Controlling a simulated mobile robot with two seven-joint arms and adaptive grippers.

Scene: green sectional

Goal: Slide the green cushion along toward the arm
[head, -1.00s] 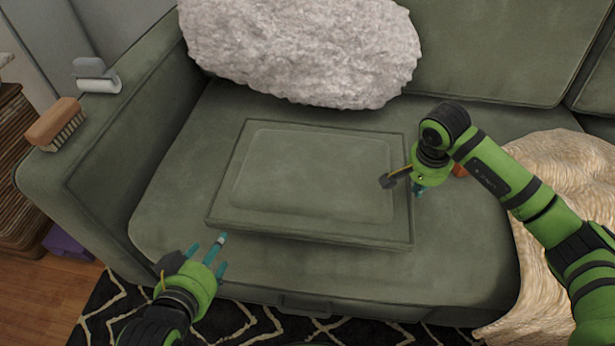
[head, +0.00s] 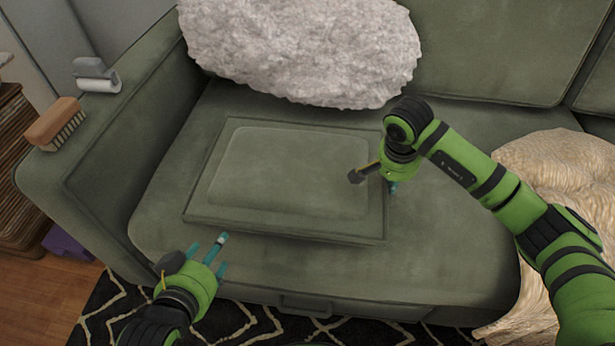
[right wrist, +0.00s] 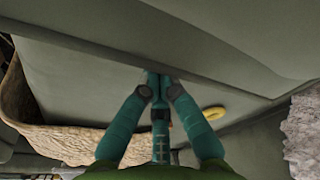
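The green cushion (head: 290,172) is a flat rectangular pad with a raised middle, lying on the sofa seat in the head view. The sofa arm (head: 75,170) is at the left, with a strip of bare seat between it and the cushion. My right gripper (head: 392,187) is at the cushion's right edge, fingers pointing down. In the right wrist view its teal fingers (right wrist: 157,80) come together against a green edge, with nothing seen between them. My left gripper (head: 215,254) has its fingers spread, empty, in front of the cushion's front left corner.
A fluffy grey-white pillow (head: 300,45) leans on the backrest behind the cushion. A brush (head: 56,124) and a lint roller (head: 97,76) sit on the sofa arm. A cream throw (head: 560,180) drapes the seat at right. The right wrist view shows a small yellow object (right wrist: 214,113).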

